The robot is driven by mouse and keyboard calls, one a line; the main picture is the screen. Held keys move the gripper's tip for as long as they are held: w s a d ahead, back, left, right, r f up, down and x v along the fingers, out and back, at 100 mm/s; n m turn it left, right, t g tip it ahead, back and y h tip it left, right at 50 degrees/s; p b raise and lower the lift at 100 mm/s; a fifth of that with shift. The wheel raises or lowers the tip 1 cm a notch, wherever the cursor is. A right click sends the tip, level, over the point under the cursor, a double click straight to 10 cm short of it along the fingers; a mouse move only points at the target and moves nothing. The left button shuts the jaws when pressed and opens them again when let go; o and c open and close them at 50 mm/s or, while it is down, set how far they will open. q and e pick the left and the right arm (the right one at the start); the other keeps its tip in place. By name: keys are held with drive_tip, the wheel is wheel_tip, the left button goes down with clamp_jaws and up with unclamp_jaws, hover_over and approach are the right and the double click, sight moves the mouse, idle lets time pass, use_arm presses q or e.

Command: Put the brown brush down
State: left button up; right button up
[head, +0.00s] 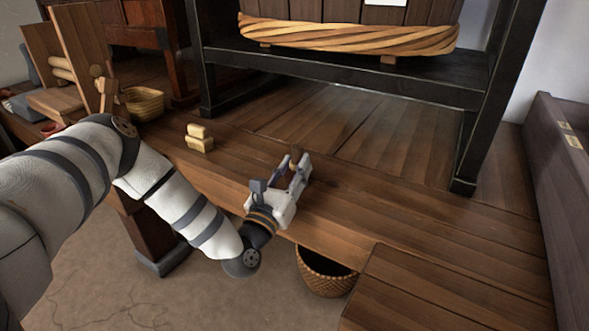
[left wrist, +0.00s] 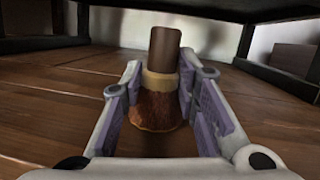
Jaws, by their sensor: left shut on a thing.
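The brown brush (left wrist: 158,100) stands upright between the fingers of my left gripper (left wrist: 160,105) in the left wrist view. It has a dark brown handle on top, a tan band and reddish-brown bristles that flare downward. In the head view my left gripper (head: 288,182) is low over the wooden floor near its front edge, shut on the brush. Only a small part of the brush (head: 296,153) shows there between the fingers. I cannot tell whether the bristles touch the boards. My right gripper is not in view.
Two stacked yellowish blocks (head: 199,138) lie left of the gripper. A black frame (head: 470,140) carries a large wooden tub with a woven rim (head: 350,38) behind. A wicker basket (head: 325,274) sits below the floor's edge. The boards to the right are clear.

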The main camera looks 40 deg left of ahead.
use_arm(q)
drive_tip(key=o, duration=1)
drive_tip(key=shift+f, duration=0.1)
